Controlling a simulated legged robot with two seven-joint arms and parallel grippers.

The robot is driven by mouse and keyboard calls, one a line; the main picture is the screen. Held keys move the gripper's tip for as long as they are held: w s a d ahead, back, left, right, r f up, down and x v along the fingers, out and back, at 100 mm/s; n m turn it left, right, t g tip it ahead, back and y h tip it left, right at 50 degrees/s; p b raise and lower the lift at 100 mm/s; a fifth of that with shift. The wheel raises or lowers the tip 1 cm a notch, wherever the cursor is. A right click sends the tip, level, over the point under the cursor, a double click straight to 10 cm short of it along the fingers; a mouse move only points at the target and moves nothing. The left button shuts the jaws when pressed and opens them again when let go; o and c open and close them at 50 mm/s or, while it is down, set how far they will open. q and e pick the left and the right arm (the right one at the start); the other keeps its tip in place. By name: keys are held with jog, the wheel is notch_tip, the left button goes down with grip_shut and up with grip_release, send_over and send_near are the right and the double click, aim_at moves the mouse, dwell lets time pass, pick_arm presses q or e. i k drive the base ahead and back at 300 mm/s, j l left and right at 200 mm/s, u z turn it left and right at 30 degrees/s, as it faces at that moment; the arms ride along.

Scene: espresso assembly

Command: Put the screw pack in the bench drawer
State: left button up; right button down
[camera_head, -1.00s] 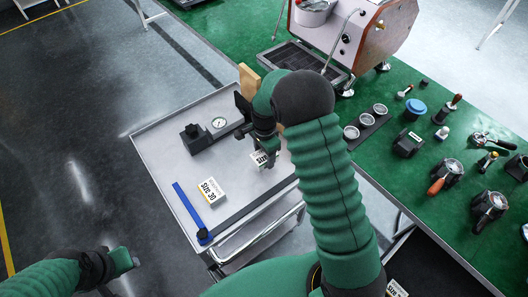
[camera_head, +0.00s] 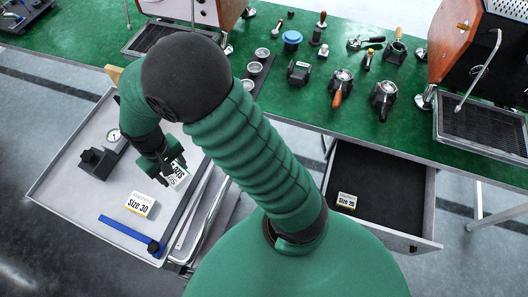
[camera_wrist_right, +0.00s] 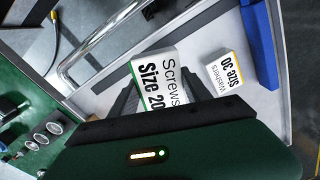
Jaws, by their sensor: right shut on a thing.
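The screw pack, a white box labelled "Screws Size 20" with a green edge (camera_head: 179,177), is between the fingers of my right gripper (camera_head: 170,166). It is at the cart's right side, and its label fills the middle of the right wrist view (camera_wrist_right: 160,80). My right gripper is shut on it; whether it is clear of the cart top I cannot tell. The bench drawer (camera_head: 388,190) is pulled open below the bench at right, with a dark floor. A small white pack (camera_head: 346,201) lies inside near its front left. My left gripper is out of view.
On the grey cart (camera_head: 85,185) are a "Washers Size 30" box (camera_head: 140,205), a blue bar (camera_head: 130,233) and a black block with a gauge (camera_head: 103,158). The cart's metal handle (camera_wrist_right: 92,38) lies on the drawer side. The green bench (camera_head: 320,125) carries portafilters and tools above the drawer.

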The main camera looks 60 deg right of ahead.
aim_at(404, 220)
jog(key=k+z, duration=0.3)
jog(key=k+l+z, duration=0.15)
jog(key=k+z, duration=0.15)
jog(key=z, duration=0.45)
jog(key=i+l+z, duration=0.1)
jog(key=z, duration=0.85)
jog(key=i+z, duration=0.15)
jog(key=z, duration=0.8)
jog(key=i+z, duration=0.1)
jog(key=z, duration=0.35)
